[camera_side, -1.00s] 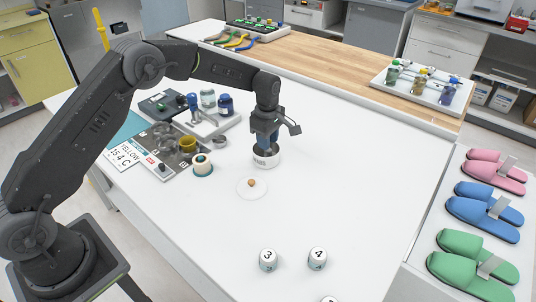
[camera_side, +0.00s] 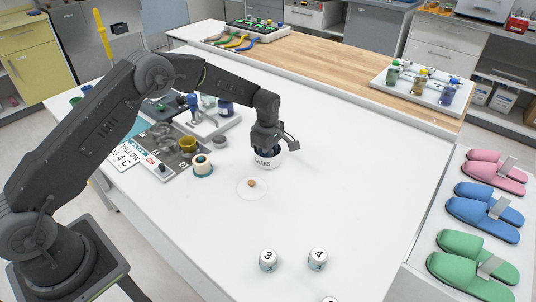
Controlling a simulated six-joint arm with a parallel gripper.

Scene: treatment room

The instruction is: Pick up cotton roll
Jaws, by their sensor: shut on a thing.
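My gripper (camera_side: 267,147) points down into a white round cup (camera_side: 266,162) with dark lettering on its front. The fingertips are inside the cup, below its rim. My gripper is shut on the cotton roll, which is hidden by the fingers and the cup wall. The cup stands upright on the white table.
A small brown ball (camera_side: 252,183) lies on a white disc (camera_side: 244,193) in front of the cup. Numbered white pots (camera_side: 268,260) stand at the front. Table to the right is clear.

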